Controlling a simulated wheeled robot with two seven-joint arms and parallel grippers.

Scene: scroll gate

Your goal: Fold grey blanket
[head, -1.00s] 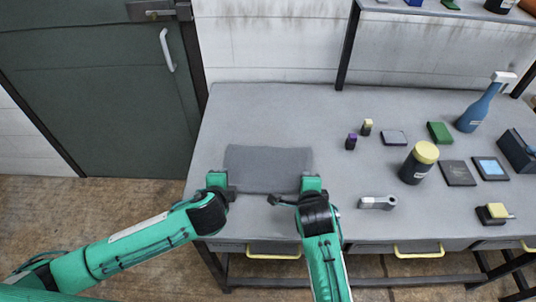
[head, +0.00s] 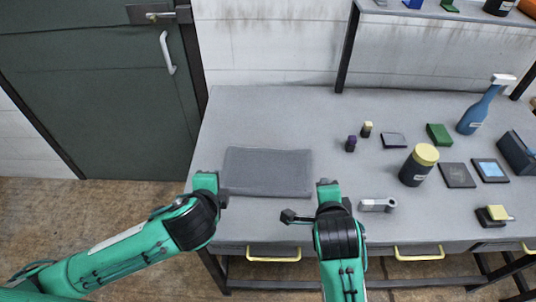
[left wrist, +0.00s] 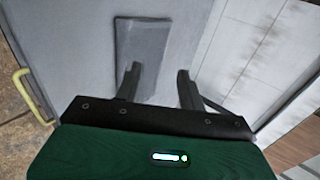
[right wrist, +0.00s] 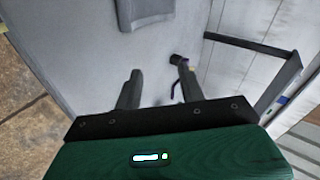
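The grey blanket (head: 267,172) lies flat on the grey table as a neat rectangle with a visible front edge. Its far end also shows in the left wrist view (left wrist: 142,42), beyond the fingers, and part of it is at the top of the right wrist view (right wrist: 146,9). My left gripper (head: 218,190) is at the blanket's left front corner, with its fingers apart in the left wrist view (left wrist: 158,78). My right gripper (head: 322,190) is just right of the blanket's right front corner, with its fingers apart and empty in the right wrist view (right wrist: 160,78).
Right of the blanket are a grey metal part (head: 377,205), a dark jar with a yellow lid (head: 419,165), two small bottles (head: 351,143) and a blue spray bottle (head: 477,112). The table (head: 270,115) behind the blanket is clear. Yellow drawer handles (head: 273,257) line the front edge.

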